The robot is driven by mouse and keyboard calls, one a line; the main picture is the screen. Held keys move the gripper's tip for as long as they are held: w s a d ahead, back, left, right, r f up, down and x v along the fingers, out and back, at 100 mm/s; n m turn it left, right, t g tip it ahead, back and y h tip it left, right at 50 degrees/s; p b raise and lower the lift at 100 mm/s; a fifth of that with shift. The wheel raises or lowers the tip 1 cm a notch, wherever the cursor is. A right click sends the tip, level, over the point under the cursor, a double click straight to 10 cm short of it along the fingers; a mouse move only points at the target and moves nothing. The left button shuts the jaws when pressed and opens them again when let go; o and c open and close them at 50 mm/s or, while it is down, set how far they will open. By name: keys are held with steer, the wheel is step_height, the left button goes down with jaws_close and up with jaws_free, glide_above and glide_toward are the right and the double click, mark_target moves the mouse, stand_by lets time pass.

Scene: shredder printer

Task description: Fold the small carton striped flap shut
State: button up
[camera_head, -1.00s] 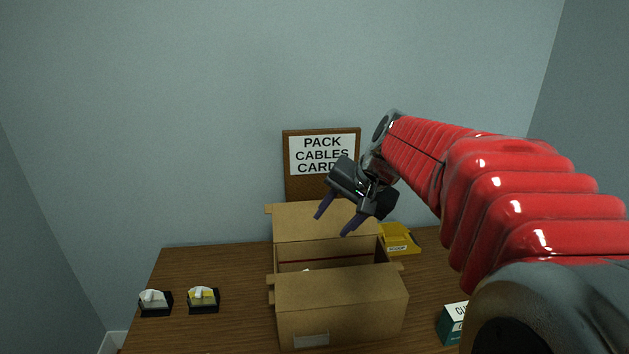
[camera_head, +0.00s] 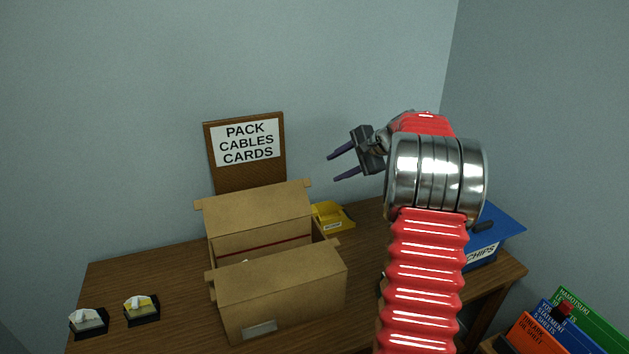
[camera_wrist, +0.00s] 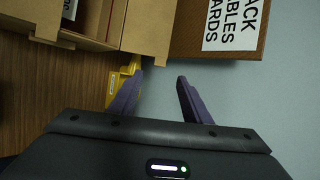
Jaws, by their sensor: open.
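An open brown cardboard carton (camera_head: 226,318) stands on the desk. Its far flap (camera_head: 258,212) and near flap (camera_head: 285,270) are folded outward or raised, leaving the inside open. A thin red line runs along its inner far wall. No flap with clear stripes can be made out. Part of the carton shows at the upper left of the wrist view (camera_wrist: 97,22). My gripper (camera_head: 333,168) is open and empty, in the air above and right of the carton's far flap. Its two purple fingers are apart in the wrist view (camera_wrist: 158,85).
A yellow tray (camera_head: 333,216) lies behind the carton's right side. A sign board (camera_head: 248,178) leans at the wall. A blue box (camera_head: 497,228) labelled CHIPS is right of my arm. Coloured folders (camera_head: 570,325) are lower right.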

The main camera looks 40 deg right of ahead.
mark_target(309, 182)
steer(key=shift+d+f, duration=0.25)
steer(key=shift+d, duration=0.5)
steer(key=x, duration=1.3)
steer(key=shift+w+f, duration=0.2)
steer(key=shift+w, duration=0.2)
steer(key=shift+c, duration=0.5)
jaws_close()
steer(key=c, duration=1)
jaws_free()
